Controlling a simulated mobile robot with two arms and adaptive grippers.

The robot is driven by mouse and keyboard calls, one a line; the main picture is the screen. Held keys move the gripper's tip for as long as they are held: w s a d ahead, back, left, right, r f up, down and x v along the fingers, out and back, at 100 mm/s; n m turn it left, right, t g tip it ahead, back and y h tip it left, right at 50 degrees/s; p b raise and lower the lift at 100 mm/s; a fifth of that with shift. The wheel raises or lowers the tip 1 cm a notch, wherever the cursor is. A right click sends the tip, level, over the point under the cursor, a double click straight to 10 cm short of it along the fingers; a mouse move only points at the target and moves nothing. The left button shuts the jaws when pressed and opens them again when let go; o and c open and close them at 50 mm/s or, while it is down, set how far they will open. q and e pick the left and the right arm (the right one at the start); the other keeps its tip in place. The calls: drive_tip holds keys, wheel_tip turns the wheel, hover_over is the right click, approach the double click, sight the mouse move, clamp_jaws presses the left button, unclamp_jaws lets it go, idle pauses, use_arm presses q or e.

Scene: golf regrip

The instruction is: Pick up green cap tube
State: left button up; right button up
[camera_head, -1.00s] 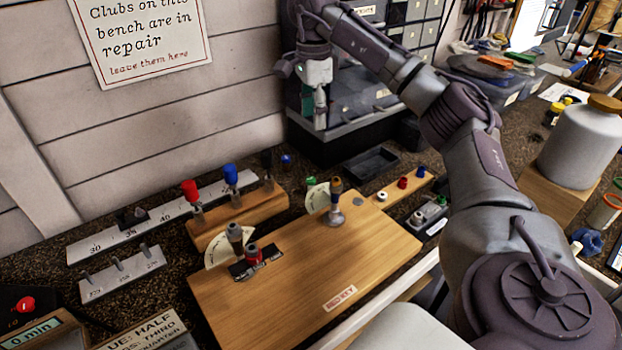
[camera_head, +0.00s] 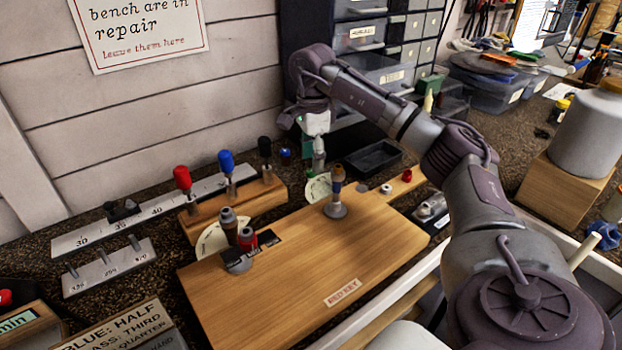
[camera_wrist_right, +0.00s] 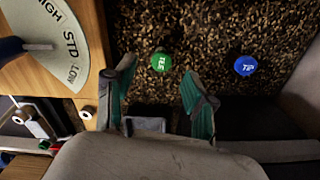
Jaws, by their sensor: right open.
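The green cap tube (camera_wrist_right: 161,61) stands on the dark speckled bench top, seen from above in the right wrist view with white lettering on its cap. In the head view it is a small green spot (camera_head: 309,173) behind the wooden board, mostly hidden. My right gripper (camera_wrist_right: 158,78) is open and empty. In the right wrist view the green cap shows between its two fingertips; I cannot tell the height left between them. In the head view the right gripper (camera_head: 318,160) hangs pointing down near the cap. My left gripper is not in view.
A blue cap marked TIP (camera_wrist_right: 245,66) stands right of the green one in the wrist view. The wooden board (camera_head: 300,265) with a dial (camera_wrist_right: 55,40) lies close by. A black tray (camera_head: 373,159) and drawer cabinet (camera_head: 357,37) stand behind. A rack holds red, blue and black-topped tools.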

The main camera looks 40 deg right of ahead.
sight(311, 172)
wheel_tip(311, 172, down, 4)
drive_tip(key=shift+a+f+p, duration=0.1)
drive_tip(key=shift+f+p, duration=0.15)
drive_tip(key=shift+p, duration=0.05)
drive_tip(key=shift+c, duration=0.4)
clamp_jaws()
